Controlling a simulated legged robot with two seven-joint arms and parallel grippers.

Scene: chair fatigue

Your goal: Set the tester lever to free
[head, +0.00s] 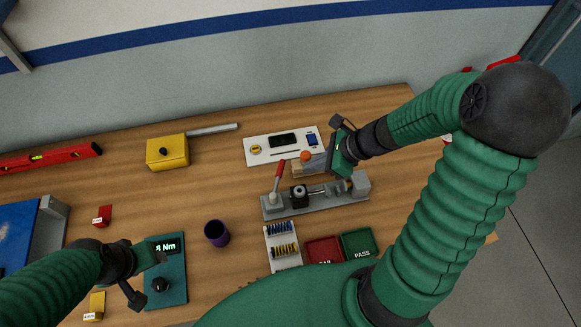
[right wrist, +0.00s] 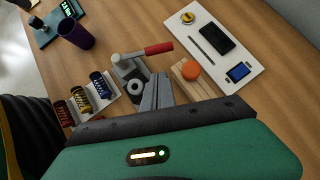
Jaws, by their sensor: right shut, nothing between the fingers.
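The grey tester (head: 325,197) lies on the wooden bench, with its red-handled lever (head: 279,176) at its left end. In the head view the lever rises toward the back; in the right wrist view the red handle (right wrist: 158,48) points right. I cannot read any lever marking. My right gripper (head: 314,164) is shut and empty, above and behind the tester, to the right of the lever and apart from it. Its grey fingers (right wrist: 157,92) hide part of the tester in the wrist view. My left gripper (head: 158,257) is over the teal "8 Nm" device; its finger gap is unclear.
An orange knob on a wooden block (right wrist: 191,70) stands close behind the tester. A white board (head: 270,150) lies behind. A spring rack (head: 283,262), red bin (head: 323,250) and green PASS bin (head: 358,243) stand in front. A purple cup (head: 217,233) is left.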

